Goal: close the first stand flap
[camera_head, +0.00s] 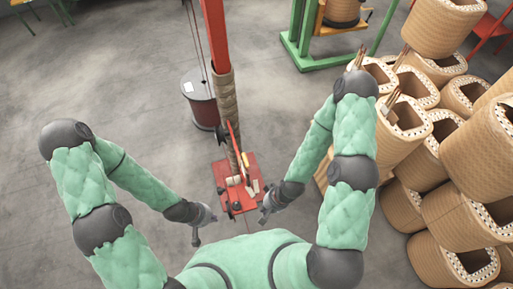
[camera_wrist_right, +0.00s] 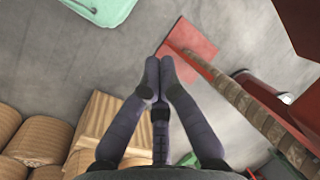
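A red stand with a square base (camera_head: 238,197) stands on the floor in front of me. A tall wrapped post rises from it, red at the top. Red and dark parts (camera_head: 233,145) stick out low on the post; I cannot tell which is the flap or how it is set. In the right wrist view the red base (camera_wrist_right: 190,48) lies beyond the fingers. My left gripper (camera_head: 203,228) is open and empty, left of the base. My right gripper (camera_head: 266,204) is at the base's right, apart from it. Its straight, empty fingers also show in the right wrist view (camera_wrist_right: 160,72).
A dark red cable drum (camera_head: 203,108) stands behind the stand on the left. A green frame (camera_head: 300,50) stands at the back.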

